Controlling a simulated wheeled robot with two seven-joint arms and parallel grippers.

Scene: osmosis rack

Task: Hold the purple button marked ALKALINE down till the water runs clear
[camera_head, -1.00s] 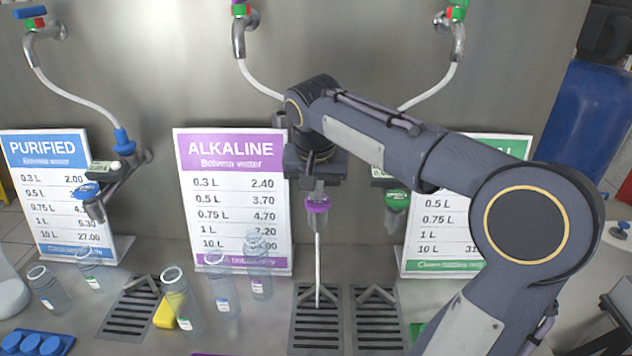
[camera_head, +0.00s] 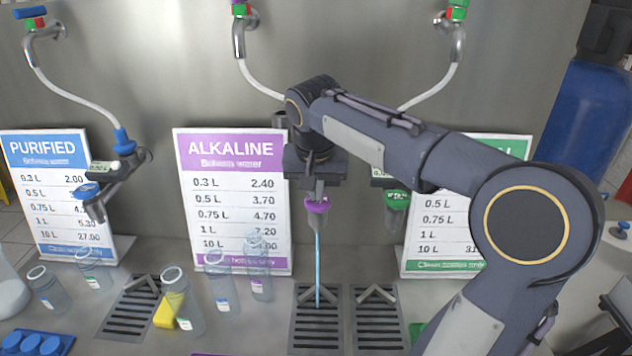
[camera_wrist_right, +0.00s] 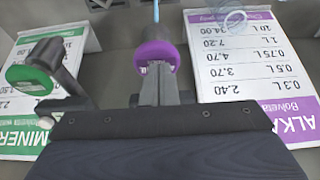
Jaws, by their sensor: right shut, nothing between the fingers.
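The purple button (camera_head: 317,206) is on the middle tap, in front of the ALKALINE sign (camera_head: 236,151). My right gripper (camera_head: 318,193) is shut and empty, with its fingertips against the button from above. In the right wrist view the shut fingertips (camera_wrist_right: 157,68) meet the purple button (camera_wrist_right: 155,54). A thin stream of water (camera_head: 317,265) runs from under the button down to the drain grate (camera_head: 318,333) and looks light blue and see-through. The spout is mostly hidden by my arm. My left gripper is not in view.
The blue-marked tap (camera_head: 95,205) is at left and the green-buttoned tap (camera_head: 397,200) is close on the right. Clear bottles (camera_head: 220,288) stand left of the grate. A yellow block (camera_head: 165,314) lies among them. A second grate (camera_head: 376,330) is empty.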

